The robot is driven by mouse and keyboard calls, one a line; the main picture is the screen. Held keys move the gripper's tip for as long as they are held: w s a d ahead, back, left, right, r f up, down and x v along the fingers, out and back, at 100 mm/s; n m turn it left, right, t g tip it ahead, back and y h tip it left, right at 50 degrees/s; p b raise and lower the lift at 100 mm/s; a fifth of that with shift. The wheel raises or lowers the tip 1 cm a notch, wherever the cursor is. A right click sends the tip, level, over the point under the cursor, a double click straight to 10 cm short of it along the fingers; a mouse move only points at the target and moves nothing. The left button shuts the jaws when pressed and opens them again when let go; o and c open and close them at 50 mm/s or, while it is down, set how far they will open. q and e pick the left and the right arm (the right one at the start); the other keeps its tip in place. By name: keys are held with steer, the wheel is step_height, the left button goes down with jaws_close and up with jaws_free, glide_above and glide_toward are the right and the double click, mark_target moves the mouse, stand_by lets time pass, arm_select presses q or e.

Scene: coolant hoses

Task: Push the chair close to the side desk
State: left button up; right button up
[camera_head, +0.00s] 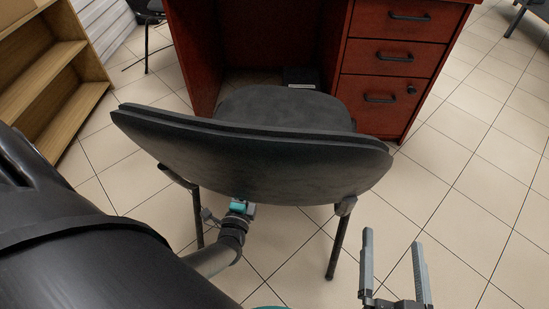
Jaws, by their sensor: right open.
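The dark chair (250,155) stands upright with its backrest toward me. Its seat faces the red-brown desk (385,70), and the seat's far edge is near the desk's knee opening. My right gripper (393,239) is open and empty, to the right of the chair's right leg and apart from it. My left arm comes in from the left. Its wrist, with a teal band, reaches under the lower edge of the backrest. The fingers of my left gripper are mostly hidden there, so I cannot tell whether they touch the chair.
A wooden shelf (50,75) stands at the left. The desk's drawers (385,52) are shut. A black box (299,77) lies under the desk. Part of another chair (147,12) shows at the top left. The tiled floor (470,180) at the right is clear.

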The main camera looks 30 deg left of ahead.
arm_select(q)
steer(key=shift+w+a, duration=0.15)
steer(key=shift+w, duration=0.05)
jaws_close()
stand_by(0.7)
